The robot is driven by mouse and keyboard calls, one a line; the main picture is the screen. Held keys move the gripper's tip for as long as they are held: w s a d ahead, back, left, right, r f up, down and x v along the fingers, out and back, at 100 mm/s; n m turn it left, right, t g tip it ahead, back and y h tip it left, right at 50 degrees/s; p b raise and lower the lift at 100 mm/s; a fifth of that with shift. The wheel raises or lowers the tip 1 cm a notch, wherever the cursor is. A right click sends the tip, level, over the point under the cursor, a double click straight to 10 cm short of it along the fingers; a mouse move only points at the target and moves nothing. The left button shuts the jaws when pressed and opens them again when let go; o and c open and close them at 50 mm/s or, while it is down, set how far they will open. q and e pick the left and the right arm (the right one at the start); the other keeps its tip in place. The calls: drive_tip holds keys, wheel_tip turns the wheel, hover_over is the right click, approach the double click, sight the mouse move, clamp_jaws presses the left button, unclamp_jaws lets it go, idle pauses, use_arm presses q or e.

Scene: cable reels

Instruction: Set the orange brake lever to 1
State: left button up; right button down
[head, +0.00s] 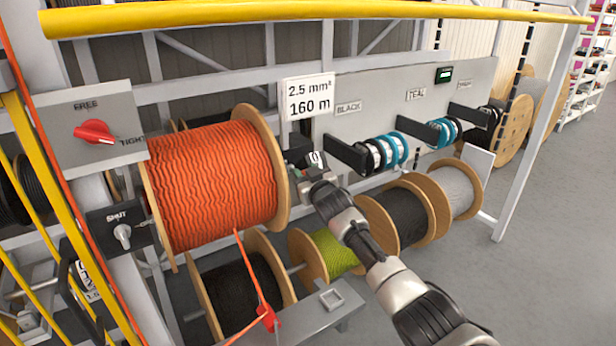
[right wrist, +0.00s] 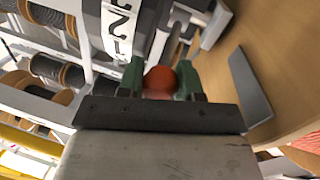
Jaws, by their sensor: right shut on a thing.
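The orange brake lever shows as a round orange-red knob (right wrist: 160,82) in the right wrist view, between the green finger pads of my right gripper (right wrist: 161,88). My right gripper is shut on the knob. In the head view my right gripper (head: 305,172) is just right of the orange cable reel (head: 213,185), and the lever is hidden there. A white number scale (right wrist: 118,28) stands beside the gripper in the right wrist view; a bit of it shows in the head view (head: 316,159). Which number the lever stands at I cannot tell. My left gripper is not in view.
A yellow rail (head: 300,14) crosses the top. A FREE/TIGHT panel with a red knob (head: 95,132) is at left. Black hooks (head: 347,157) hold cable coils at right. The grey floor at right is clear.

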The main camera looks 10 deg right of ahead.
drive_tip(key=shift+r, duration=0.5)
drive_tip(key=c, duration=1)
unclamp_jaws()
drive_tip(key=shift+o, duration=1.2)
drive_tip(key=shift+s+f, duration=0.1)
drive_tip(key=shift+f, duration=0.05)
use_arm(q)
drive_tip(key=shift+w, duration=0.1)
use_arm(e)
drive_tip(key=shift+f, duration=0.1)
use_arm(q)
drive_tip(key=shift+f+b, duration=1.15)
drive_tip(key=shift+b, duration=0.1)
use_arm(e)
drive_tip(key=s+d, duration=0.2)
drive_tip(key=s, duration=0.8)
drive_tip(key=shift+s, duration=0.3)
